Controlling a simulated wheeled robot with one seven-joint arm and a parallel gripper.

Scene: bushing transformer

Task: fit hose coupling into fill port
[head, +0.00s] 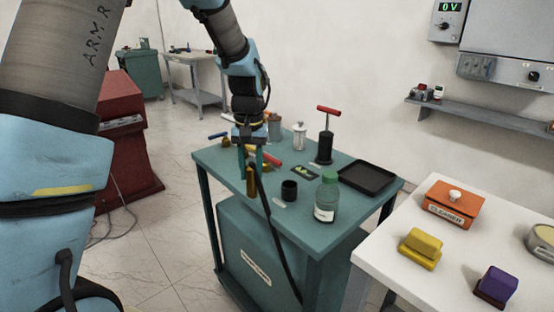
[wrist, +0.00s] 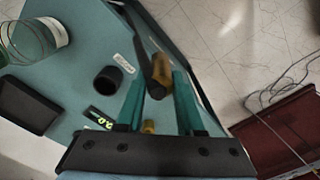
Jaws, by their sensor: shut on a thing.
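My gripper (head: 252,172) has teal fingers and points down over the near left part of the green table. It is shut on the brass hose coupling (head: 251,182), whose black hose (head: 277,240) hangs over the table's front edge. In the wrist view the brass coupling (wrist: 159,88) sits between the fingertips, with the hose (wrist: 136,42) running away from it. A short black open cylinder (head: 289,190) stands on the table to the right of the coupling, apart from it. It may be the fill port; I cannot tell for sure.
A green-capped bottle (head: 326,198), a black tray (head: 367,176), a red-handled pump (head: 325,138) and a small green display (head: 305,172) are on the table (head: 335,235). Red- and blue-handled tools lie behind my gripper. A white table (head: 395,255) stands at the right.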

